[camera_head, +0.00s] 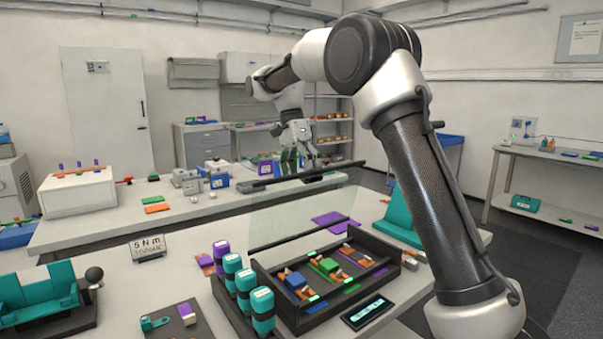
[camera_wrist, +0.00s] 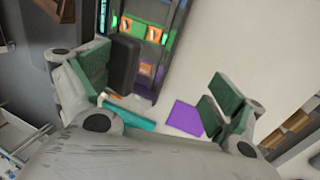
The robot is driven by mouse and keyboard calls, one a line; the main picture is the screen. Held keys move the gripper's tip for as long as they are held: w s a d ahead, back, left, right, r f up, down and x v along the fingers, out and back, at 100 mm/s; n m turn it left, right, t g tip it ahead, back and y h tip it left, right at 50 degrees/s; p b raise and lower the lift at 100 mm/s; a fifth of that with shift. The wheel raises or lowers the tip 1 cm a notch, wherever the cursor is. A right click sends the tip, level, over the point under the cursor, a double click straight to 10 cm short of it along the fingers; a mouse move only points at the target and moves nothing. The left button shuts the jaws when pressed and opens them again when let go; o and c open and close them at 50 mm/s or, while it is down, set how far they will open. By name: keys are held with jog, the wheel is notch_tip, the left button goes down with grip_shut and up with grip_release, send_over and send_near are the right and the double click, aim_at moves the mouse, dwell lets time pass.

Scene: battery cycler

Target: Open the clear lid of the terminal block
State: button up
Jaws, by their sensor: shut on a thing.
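The terminal block (camera_head: 390,278) is a black tray on the near bench, with blue, green and orange parts inside. Its clear lid (camera_head: 285,220) stands raised behind it, a see-through pane with a dark bar along the top. My gripper (camera_head: 291,163), with green finger pads, is at that top bar and shut on the lid. In the wrist view my gripper (camera_wrist: 165,90) shows its pads on either side, with a dark piece (camera_wrist: 125,65) against the left pad. The exact contact is partly hidden.
Several purple and teal capped cylinders (camera_head: 232,272) stand left of the tray. A small black display (camera_head: 367,311) lies in front. A purple mat (camera_head: 335,222) lies behind; teal holders stand at both sides. A second bench with boxes is behind.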

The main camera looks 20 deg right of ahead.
jog(key=shift+a+f, duration=0.1)
jog(key=shift+f, duration=0.05)
jog(key=shift+w+a+r, duration=0.15)
jog(key=shift+w+a, duration=0.05)
jog(key=shift+w, duration=0.4)
jog(key=shift+w+a+r, duration=0.15)
jog(key=shift+w+a, duration=0.1)
jog(key=shift+w, duration=0.3)
jog(key=shift+w+a+r, duration=0.15)
jog(key=shift+w+a, duration=0.05)
jog(key=shift+w, duration=0.4)
jog(key=shift+c, duration=1.2)
jog(key=shift+w+a+r, duration=0.15)
jog(key=shift+w+a, duration=0.05)
jog(key=shift+w, duration=0.4)
jog(key=shift+w+a+r, duration=0.15)
jog(key=shift+w+a, duration=0.05)
jog(key=shift+w, duration=0.35)
jog(key=c, duration=0.6)
jog(key=shift+w+a+r, duration=0.1)
jog(key=shift+w+a, duration=0.05)
jog(key=shift+w, duration=0.35)
jog(key=shift+w+a+r, duration=0.1)
jog(key=shift+w+a, duration=0.05)
jog(key=shift+w, duration=0.3)
jog(key=shift+c, duration=0.2)
jog(key=shift+w+a+r, duration=0.1)
jog(key=shift+w+r, duration=0.15)
jog(key=shift+w, duration=0.05)
